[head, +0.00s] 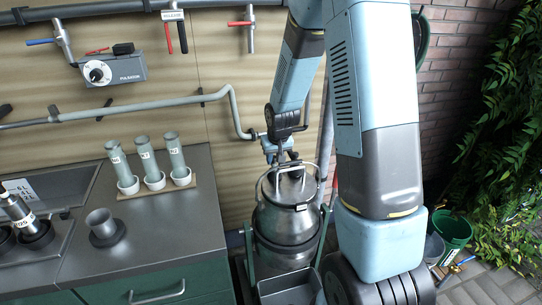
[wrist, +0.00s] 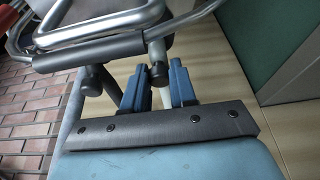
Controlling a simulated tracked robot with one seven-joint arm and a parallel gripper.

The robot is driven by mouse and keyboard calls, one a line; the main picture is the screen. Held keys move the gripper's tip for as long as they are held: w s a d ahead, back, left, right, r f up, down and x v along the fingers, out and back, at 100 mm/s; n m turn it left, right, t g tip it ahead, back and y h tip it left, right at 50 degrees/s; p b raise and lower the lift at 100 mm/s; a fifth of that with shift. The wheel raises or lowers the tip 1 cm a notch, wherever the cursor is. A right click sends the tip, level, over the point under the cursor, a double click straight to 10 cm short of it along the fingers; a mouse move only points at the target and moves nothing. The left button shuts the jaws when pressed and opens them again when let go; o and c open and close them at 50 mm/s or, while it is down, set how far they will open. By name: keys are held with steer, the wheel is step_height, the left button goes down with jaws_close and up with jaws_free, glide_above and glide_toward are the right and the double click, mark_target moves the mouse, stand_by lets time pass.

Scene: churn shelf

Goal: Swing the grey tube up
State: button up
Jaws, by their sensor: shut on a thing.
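The grey tube (wrist: 88,52) is the dark grey sleeve on the bail, seen close in the wrist view, running across the upper left. My gripper (head: 283,158) reaches down to the top of the churn. The grip itself is small in the head view and partly hidden by my wrist.
A grey pipe (head: 170,103) runs along the wall and bends down near my wrist. A grey bin (head: 290,290) stands before the churn. A green bucket (head: 452,232) stands at right.

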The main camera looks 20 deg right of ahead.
steer(key=shift+w+r, duration=0.2)
steer(key=shift+r, duration=1.55)
steer(key=shift+w+r, duration=0.25)
steer(key=shift+r, duration=0.55)
steer(key=shift+w+r, duration=0.25)
steer(key=shift+r, duration=0.5)
steer(key=shift+r, duration=0.1)
steer(key=shift+w+r, duration=0.4)
steer(key=shift+r, duration=0.3)
steer(key=shift+w+r, duration=0.35)
steer(key=shift+r, duration=0.3)
